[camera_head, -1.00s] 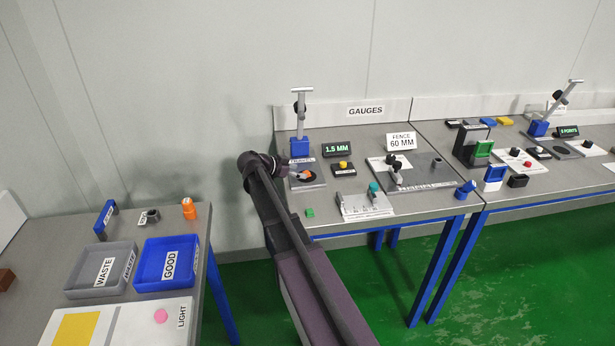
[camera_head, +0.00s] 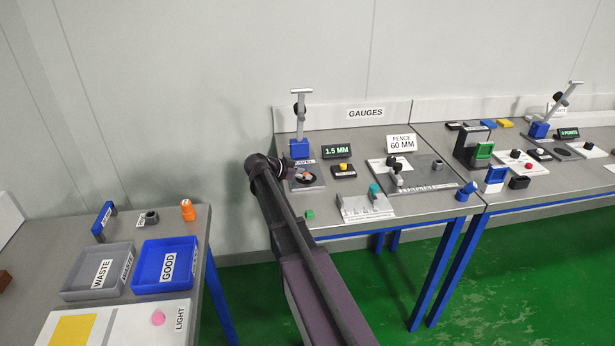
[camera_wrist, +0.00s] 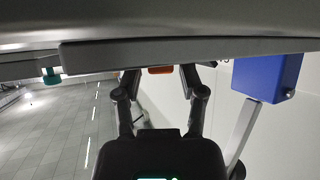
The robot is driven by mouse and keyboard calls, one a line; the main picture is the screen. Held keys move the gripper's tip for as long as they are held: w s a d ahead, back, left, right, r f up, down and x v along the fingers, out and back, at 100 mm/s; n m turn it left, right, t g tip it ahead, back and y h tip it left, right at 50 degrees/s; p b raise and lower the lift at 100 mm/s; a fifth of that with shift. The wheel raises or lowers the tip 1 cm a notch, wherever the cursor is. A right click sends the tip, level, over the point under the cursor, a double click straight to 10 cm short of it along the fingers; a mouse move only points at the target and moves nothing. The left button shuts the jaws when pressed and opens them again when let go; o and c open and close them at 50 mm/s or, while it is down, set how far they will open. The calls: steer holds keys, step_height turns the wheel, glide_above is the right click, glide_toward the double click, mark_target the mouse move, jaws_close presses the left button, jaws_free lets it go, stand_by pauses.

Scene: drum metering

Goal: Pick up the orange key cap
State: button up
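A small orange piece, which looks like the key cap, shows on the dark gauge plate (camera_head: 316,184) below the blue gauge stand in the head view, partly hidden by my arm's end. In the wrist view the orange key cap (camera_wrist: 160,70) lies between my fingertips, its far part cut off by a grey edge. My gripper (camera_wrist: 160,76) is open, with a finger on each side and a visible gap to the cap.
The blue gauge stand (camera_head: 300,149) rises close by and also shows in the wrist view (camera_wrist: 268,76). A 1.5 MM display (camera_head: 337,151) and a yellow button box (camera_head: 343,170) stand to the right. An orange bottle-like object (camera_head: 187,211) stands on the left table.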

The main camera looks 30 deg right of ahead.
steer(key=c, duration=0.3)
steer(key=shift+r, duration=0.2)
step_height(320, 180, up, 4)
steer(key=p, duration=0.4)
steer(key=shift+f, duration=0.25)
steer(key=s, duration=1)
steer(key=s+r+p, duration=0.1)
steer(key=s, duration=0.5)
